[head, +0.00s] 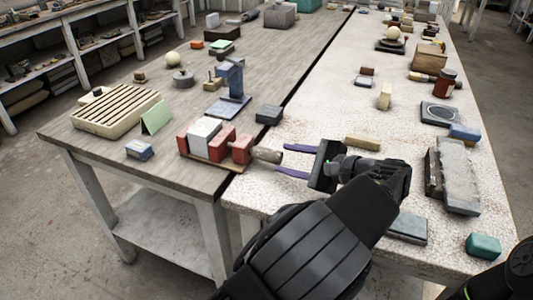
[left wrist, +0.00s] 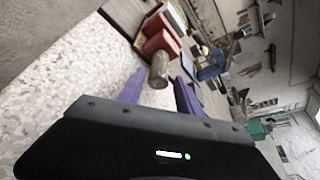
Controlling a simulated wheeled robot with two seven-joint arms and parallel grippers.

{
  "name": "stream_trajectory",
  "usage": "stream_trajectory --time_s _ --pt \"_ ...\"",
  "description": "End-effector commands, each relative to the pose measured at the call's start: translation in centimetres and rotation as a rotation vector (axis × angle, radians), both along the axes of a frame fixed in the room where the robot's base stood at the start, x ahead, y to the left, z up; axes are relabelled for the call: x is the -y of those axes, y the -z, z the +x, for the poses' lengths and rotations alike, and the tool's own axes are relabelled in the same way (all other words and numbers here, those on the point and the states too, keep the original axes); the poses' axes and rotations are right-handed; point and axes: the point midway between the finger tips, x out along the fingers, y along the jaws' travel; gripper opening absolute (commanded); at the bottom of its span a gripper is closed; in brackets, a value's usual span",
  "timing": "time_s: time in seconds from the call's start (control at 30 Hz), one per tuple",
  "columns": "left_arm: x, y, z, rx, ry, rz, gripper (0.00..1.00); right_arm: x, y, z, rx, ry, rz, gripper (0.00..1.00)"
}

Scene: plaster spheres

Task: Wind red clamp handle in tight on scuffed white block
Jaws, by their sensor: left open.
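A red clamp (head: 241,149) sits on a thin wooden base near the front right corner of the dark table. A scuffed white block (head: 205,131) stands between its red jaws. Its handle (head: 264,155) is a brownish-grey cylinder pointing right, towards my left gripper. My left gripper (head: 283,160) is open, its two purple fingers reaching left with their tips about level with the handle's end. In the left wrist view the handle (left wrist: 160,69) shows between the fingertips, with gaps on both sides; contact is not visible. My right gripper is out of view.
A blue stand (head: 231,80) is behind the clamp, with a dark grey block (head: 269,115) to its right. A green card (head: 156,117) and slatted tray (head: 115,108) are to the left. A yellowish bar (head: 362,142) lies behind my left gripper.

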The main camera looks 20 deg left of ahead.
Motion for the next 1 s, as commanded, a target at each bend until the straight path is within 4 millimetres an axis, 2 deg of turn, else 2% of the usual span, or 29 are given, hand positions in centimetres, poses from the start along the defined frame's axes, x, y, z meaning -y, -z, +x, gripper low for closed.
stream_trajectory --time_s 0.27,0.6,0.93,1.0 --pt "-2.5 1.0 0.8 -0.002 -0.004 -0.003 0.41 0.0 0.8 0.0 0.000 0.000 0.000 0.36" --pt "-6.6 2.1 2.3 0.000 -0.001 0.000 0.41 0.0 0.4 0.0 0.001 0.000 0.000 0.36" --pt "-7.0 2.3 2.4 0.000 0.000 0.000 0.41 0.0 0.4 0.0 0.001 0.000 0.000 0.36" --pt "-7.0 2.3 2.4 0.000 0.000 0.000 0.36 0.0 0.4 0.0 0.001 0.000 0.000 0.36"
